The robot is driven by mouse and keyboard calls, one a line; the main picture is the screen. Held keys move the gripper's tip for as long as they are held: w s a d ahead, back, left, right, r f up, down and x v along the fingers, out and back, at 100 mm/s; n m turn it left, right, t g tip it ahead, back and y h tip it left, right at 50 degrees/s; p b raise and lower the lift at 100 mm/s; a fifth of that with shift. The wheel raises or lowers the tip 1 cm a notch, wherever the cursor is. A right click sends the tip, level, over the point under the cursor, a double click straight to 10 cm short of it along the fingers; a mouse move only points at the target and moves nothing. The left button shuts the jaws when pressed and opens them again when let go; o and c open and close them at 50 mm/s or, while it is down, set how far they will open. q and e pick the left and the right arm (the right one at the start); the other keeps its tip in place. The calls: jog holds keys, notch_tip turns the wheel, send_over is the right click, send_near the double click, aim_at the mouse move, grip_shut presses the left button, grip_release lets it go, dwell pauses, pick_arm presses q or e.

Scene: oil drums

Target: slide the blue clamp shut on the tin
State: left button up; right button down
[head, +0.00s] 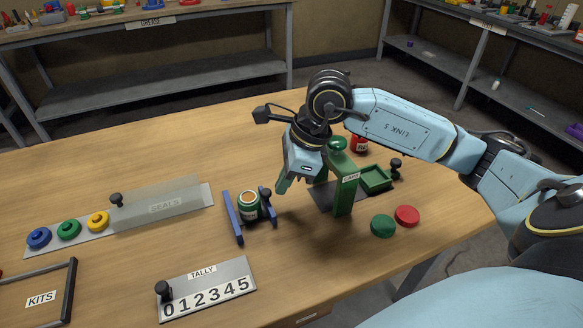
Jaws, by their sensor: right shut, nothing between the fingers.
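The blue clamp (233,220) sits on the table at the middle. Its long blue bar stands left of the tin, and a shorter blue jaw (271,212) with a black knob (265,192) stands right of it. The tin (249,212) is dark green with a pale label and an orange-brown top; it stands upright between the two blue parts. I cannot tell whether either part touches it. My right gripper (283,187) points down just right of the black knob, shut and empty, seemingly apart from the clamp. My left gripper is out of view.
A green caps stand (344,190) and a green tray (376,180) are right of my right gripper. Green (383,226) and red (407,215) caps lie nearby. The seals rack (160,207), tally board (208,289) and kits frame (72,290) are left and in front.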

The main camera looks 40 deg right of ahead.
jog(key=shift+a+f, duration=0.1)
jog(key=shift+f, duration=0.15)
jog(key=shift+w+a, duration=0.4)
jog(key=shift+a, duration=0.45)
jog(key=shift+r, duration=0.2)
